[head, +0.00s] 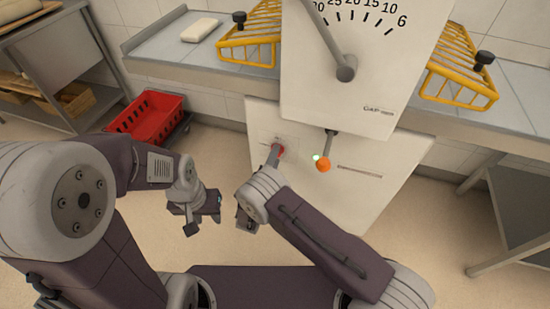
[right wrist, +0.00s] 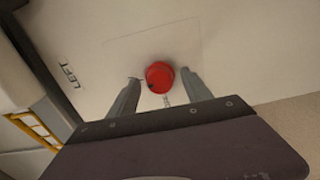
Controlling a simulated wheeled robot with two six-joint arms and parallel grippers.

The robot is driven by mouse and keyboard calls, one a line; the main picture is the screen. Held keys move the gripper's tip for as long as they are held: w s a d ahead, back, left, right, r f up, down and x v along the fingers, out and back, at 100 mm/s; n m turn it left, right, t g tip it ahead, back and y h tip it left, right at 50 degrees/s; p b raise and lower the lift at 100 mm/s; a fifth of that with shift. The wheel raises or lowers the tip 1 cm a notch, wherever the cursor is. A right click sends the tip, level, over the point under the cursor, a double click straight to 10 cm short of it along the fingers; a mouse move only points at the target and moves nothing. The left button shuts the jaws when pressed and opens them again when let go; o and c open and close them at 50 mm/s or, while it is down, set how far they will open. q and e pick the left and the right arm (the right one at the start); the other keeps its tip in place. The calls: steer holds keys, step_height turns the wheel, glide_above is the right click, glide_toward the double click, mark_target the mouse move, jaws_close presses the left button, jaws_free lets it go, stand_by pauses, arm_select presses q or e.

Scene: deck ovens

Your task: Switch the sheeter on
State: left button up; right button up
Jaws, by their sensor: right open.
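The sheeter (head: 415,160) is a white machine with a large dial at its top. A round red button (right wrist: 160,76) sits on its lower front panel; it also shows in the head view (head: 281,149), partly covered by a finger. My right gripper (right wrist: 165,88) is open, with its fingers on either side of the red button in the right wrist view; whether they touch it I cannot tell. A lever with an orange knob (head: 323,165) is to the right, beside a small green light (head: 316,157). My left gripper (head: 205,223) hangs open and empty left of the right one.
Yellow wire guards (head: 249,35) flank the sheeter above its side tables (head: 155,45). A pale dough block (head: 199,30) lies on the left table. A red crate (head: 150,115) stands low at the left. Floor below the panel is clear.

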steer(key=p+v, duration=0.1)
steer(key=v, duration=0.7)
steer(key=shift+s+p, duration=0.4)
steer(key=shift+a, duration=0.1)
